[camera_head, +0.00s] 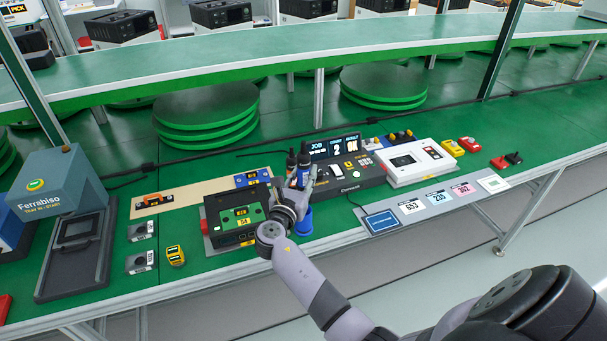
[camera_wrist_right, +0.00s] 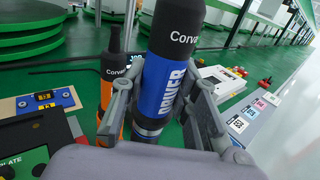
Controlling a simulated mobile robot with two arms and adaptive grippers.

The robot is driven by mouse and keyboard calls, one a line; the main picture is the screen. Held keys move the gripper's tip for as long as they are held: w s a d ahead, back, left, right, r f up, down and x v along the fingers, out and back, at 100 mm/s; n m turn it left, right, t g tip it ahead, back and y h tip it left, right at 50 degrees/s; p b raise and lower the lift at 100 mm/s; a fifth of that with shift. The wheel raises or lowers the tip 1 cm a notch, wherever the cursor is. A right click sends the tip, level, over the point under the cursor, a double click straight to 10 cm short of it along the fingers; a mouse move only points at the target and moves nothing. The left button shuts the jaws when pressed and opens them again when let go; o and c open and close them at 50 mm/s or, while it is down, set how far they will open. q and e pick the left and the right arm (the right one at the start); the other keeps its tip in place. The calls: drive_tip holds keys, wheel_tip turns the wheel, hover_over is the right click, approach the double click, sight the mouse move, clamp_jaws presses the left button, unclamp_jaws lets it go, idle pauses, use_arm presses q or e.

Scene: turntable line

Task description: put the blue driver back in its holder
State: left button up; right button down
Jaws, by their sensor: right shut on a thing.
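The blue driver (camera_wrist_right: 168,75), black on top with a blue "DRIVER" sleeve, is upright between the fingers of my right gripper (camera_wrist_right: 163,110), which is shut on it. In the head view my right gripper (camera_head: 296,198) is around the driver, whose dark top (camera_head: 304,160) shows above the fingers. A blue round holder (camera_head: 304,222) stands on the green bench just below the gripper. I cannot tell whether the driver's lower end is inside it. A similar driver with an orange lower part (camera_wrist_right: 112,75) stands upright just left of the blue one. My left gripper is not in view.
A green-topped unit (camera_head: 237,217) is close left of the gripper. A black console with displays (camera_head: 350,187) is behind and right. A white box (camera_head: 412,160) and label cards (camera_head: 437,199) lie further right.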

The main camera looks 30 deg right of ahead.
sight(304, 186)
drive_tip(key=shift+f+b, duration=0.7)
drive_tip(key=shift+f, duration=0.5)
drive_tip(key=shift+f+b, duration=0.5)
drive_tip(key=shift+f, duration=0.45)
drive_tip(key=shift+f+b, duration=1.55)
drive_tip(key=shift+f, duration=0.4)
drive_tip(key=c, duration=1.3)
unclamp_jaws()
drive_tip(key=shift+o, duration=0.6)
drive_tip(key=shift+f, duration=0.15)
